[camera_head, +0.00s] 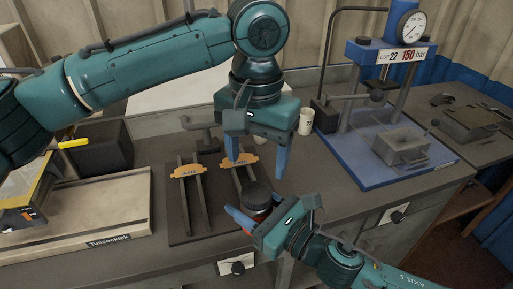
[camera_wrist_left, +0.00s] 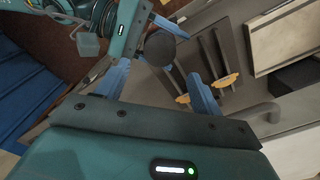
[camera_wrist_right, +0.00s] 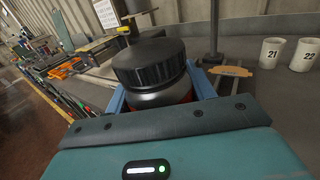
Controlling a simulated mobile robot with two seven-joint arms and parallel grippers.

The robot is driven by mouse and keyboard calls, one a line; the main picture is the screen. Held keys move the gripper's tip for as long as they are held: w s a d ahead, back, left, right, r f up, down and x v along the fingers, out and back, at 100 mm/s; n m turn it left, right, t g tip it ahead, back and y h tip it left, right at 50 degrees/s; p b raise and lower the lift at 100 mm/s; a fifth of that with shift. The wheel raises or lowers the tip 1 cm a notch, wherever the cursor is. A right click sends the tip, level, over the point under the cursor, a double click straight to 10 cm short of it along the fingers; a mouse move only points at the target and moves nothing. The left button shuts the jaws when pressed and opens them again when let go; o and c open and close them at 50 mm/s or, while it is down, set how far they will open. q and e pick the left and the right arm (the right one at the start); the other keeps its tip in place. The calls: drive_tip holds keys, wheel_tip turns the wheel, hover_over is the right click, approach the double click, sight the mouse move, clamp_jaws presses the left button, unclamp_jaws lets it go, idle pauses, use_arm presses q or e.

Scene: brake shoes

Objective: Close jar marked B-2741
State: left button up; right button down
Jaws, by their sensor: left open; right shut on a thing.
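A jar with a black ribbed lid (camera_head: 258,194) stands upright at the front of the bench. In the right wrist view the lid (camera_wrist_right: 150,63) sits on the jar, above a dark shoulder and a reddish body (camera_wrist_right: 162,97). How tight it is, I cannot tell. No B-2741 marking is readable. My right gripper (camera_head: 262,212) is shut on the jar's body from the front right, with blue fingers on both sides. My left gripper (camera_head: 257,163) is open and empty, pointing down above the lid. The left wrist view shows the round lid (camera_wrist_left: 160,48) between and beyond its fingers.
Dark rails with orange tags (camera_head: 187,171) lie left of the jar. White cups (camera_head: 306,122) stand behind. A blue press (camera_head: 385,165) with a gauge is at the right. A pale board (camera_head: 95,225) is at the left. Bench right of the jar is clear.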

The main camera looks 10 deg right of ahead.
sight(256, 192)
use_arm(q)
wheel_tip(256, 192, down, 7)
drive_tip(key=shift+f, duration=0.15)
drive_tip(key=shift+c, duration=0.5)
drive_tip(key=c, duration=0.9)
drive_tip(key=m, duration=1.4)
drive_tip(key=shift+m, duration=0.4)
drive_tip(key=o, duration=1.2)
drive_tip(key=shift+c, duration=0.2)
